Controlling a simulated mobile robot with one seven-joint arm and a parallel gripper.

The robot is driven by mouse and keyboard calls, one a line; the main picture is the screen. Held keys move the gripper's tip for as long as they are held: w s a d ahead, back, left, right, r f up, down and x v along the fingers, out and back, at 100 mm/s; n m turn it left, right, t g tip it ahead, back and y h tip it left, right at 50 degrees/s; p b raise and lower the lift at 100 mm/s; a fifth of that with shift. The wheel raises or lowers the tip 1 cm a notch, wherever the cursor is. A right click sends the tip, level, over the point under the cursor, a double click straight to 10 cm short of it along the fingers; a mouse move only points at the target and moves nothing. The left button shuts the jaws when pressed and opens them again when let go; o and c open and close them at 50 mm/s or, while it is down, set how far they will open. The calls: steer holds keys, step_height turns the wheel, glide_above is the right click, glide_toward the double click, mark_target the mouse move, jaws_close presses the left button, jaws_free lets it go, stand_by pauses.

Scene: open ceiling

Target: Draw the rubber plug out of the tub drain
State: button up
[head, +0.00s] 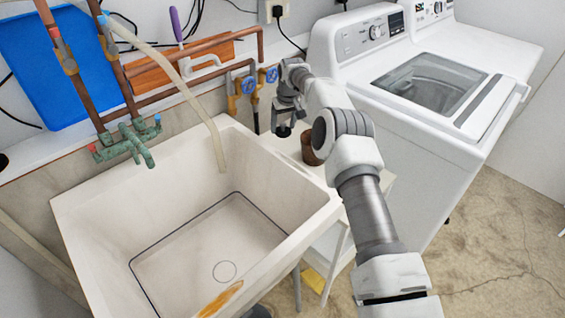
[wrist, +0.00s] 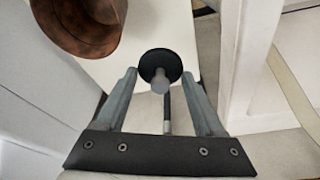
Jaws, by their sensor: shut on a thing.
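My gripper (head: 286,108) is over the small white stand to the right of the tub (head: 100,215). It is shut on the rubber plug (wrist: 150,60), a dark round disc with a grey stem, which shows between the fingertips (wrist: 158,84) in the wrist view. In the head view the plug is a small dark shape (head: 283,131) under the gripper, clear of the tub. The tub drain (head: 225,271) shows as a round outline in the tub floor, with no plug visible in it.
A brown copper-coloured pot (head: 311,150) stands on the white stand (head: 330,238), close to the gripper; it also shows in the wrist view (wrist: 75,25). A washing machine (head: 430,85) is at the right. Pipes and green taps (head: 128,143) line the tub's back. The tub is otherwise largely empty.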

step_height(320, 180, down, 12)
steer(key=shift+r, duration=0.15)
stand_by(0.3)
steer(key=shift+b, duration=0.4)
steer(key=o, duration=1.5)
